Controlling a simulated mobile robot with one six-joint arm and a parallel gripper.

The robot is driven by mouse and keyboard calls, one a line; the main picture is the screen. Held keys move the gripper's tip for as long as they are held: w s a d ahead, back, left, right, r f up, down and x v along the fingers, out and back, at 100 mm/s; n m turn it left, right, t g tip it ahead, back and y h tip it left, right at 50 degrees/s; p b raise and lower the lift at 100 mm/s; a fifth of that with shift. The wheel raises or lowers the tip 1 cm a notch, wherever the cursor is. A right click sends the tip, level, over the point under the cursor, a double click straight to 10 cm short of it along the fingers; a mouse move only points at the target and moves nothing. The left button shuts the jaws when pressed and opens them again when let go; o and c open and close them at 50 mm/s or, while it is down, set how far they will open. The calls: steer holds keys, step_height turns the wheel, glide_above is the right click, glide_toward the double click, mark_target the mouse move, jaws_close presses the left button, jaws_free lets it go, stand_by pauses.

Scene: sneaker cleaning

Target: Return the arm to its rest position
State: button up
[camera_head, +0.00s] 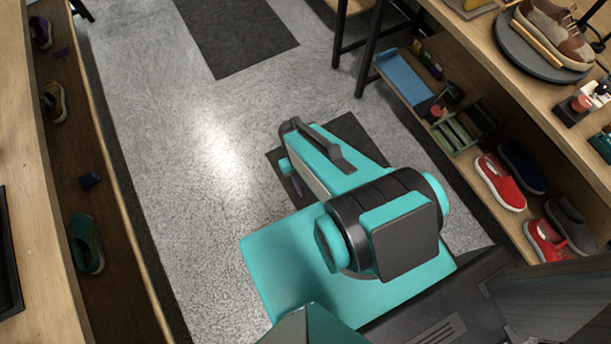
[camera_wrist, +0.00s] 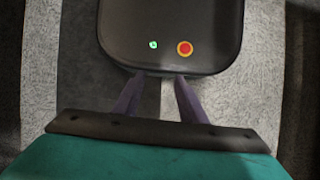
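My arm is folded over my own teal and black base in the head view. My gripper (camera_head: 297,187) is mostly hidden behind the arm there, with only a small part showing at its left side. In the wrist view my gripper (camera_wrist: 162,76) shows two purple-grey fingers set apart, with floor visible between them and nothing held. The fingers point toward a dark rounded body with a green light and a red-yellow button, which looks like part of my base.
A wooden shelf unit (camera_head: 455,40) on the right holds a beige-brown sneaker (camera_head: 553,30) on a round turntable, with red shoes (camera_head: 500,182) and a blue box (camera_head: 403,76) below. A wooden bench (camera_head: 45,200) with shoes runs along the left. Grey floor (camera_head: 190,130) between is clear.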

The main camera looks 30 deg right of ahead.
steer(key=s+a, duration=0.1)
steer(key=s+a+f, duration=0.1)
steer(key=s, duration=0.1)
steer(key=shift+n+g, duration=0.3)
stand_by(0.3)
steer(key=shift+c, duration=0.9)
steer(key=shift+r, duration=0.1)
